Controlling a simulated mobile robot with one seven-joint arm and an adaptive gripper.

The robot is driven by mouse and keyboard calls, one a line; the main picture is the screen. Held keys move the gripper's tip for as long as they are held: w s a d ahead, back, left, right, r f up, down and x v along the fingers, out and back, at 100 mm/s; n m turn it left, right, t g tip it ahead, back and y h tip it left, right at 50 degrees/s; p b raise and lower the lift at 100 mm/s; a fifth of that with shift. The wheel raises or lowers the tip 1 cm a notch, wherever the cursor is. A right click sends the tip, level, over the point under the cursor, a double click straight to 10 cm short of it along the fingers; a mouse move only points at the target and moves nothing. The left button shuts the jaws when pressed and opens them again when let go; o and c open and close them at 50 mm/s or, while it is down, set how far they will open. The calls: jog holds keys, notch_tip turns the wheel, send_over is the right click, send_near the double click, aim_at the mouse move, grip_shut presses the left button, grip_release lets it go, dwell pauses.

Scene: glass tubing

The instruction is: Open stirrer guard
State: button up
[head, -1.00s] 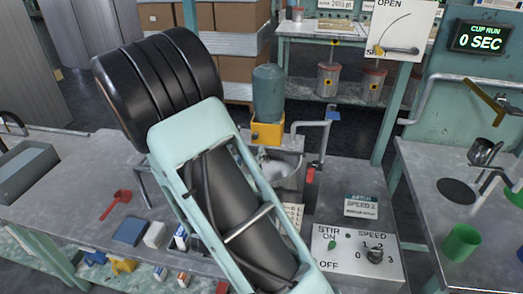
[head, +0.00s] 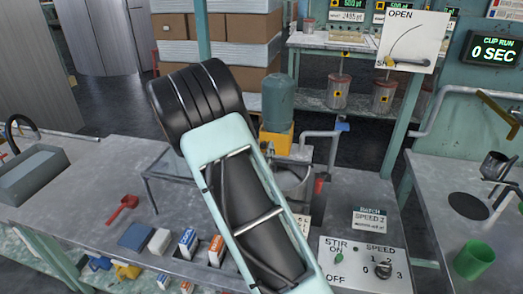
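A metal stirring vessel (head: 293,178) stands on the bench just right of my arm, partly hidden by it. A thin dark frame with a see-through panel (head: 168,165) stands left of my arm; I cannot tell whether it is the stirrer guard. The control box (head: 362,266) at front right has a STIR ON/OFF switch (head: 339,258) and a speed knob (head: 383,270). My arm crosses the middle of the view, and its end with my gripper does not show.
A teal container on a yellow base (head: 278,115) stands behind the vessel, beside a pipe with a blue handle (head: 341,127). A red scoop (head: 123,208) and several small boxes (head: 188,241) lie front left. A green cup (head: 474,260) stands on the right bench.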

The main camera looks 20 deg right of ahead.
grip_shut()
dwell(0.3)
jog(key=shift+w+f, duration=0.1)
